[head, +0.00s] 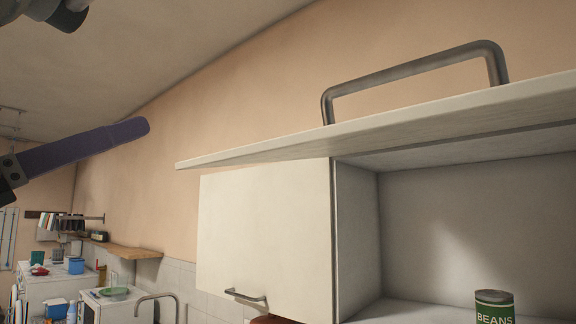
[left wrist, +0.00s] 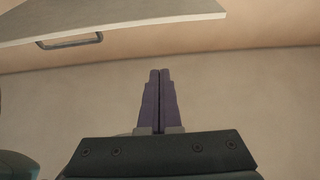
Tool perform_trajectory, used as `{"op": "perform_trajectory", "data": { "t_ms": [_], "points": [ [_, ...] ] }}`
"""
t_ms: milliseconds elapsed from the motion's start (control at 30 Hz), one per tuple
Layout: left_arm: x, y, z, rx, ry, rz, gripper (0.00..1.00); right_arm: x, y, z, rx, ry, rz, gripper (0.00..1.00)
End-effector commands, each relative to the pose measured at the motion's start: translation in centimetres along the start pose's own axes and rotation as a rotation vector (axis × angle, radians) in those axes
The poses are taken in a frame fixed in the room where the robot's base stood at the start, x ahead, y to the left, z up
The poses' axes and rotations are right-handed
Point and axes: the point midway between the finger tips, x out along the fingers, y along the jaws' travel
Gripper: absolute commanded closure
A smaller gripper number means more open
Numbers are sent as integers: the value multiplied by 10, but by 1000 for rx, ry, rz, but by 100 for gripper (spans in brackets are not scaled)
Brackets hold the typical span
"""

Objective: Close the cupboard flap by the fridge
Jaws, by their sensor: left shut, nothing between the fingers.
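The cupboard flap (head: 400,125) is raised and stands out roughly level above the open cupboard (head: 430,220). A metal bar handle (head: 415,75) sits on its upper side. The flap (left wrist: 130,18) also shows at the top left of the left wrist view, with its handle (left wrist: 70,42). My left gripper (head: 140,127) is to the left of the flap, apart from it, at about its height. In the left wrist view the purple fingers (left wrist: 159,75) are together with nothing between them. My right gripper is not in view. No fridge can be made out for certain.
A can of beans (head: 494,307) stands inside the open cupboard. A closed white cupboard door (head: 265,235) with a handle is beside it. A wooden shelf (head: 120,248) and a counter with several items are at the lower left.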

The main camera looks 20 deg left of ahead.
Motion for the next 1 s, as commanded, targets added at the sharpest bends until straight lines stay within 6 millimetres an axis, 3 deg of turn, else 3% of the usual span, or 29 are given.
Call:
{"op": "perform_trajectory", "data": {
  "t_ms": [333,700,800,1000],
  "points": [
    [22,0,0,-3,7,-2,100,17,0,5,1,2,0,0],
    [102,0,-6,-6,-2,-1,100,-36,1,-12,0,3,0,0],
    [87,0,24,-4,-5,-1,100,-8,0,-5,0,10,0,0],
    [83,1,38,-3,-3,0,100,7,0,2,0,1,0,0]
  ]
}}
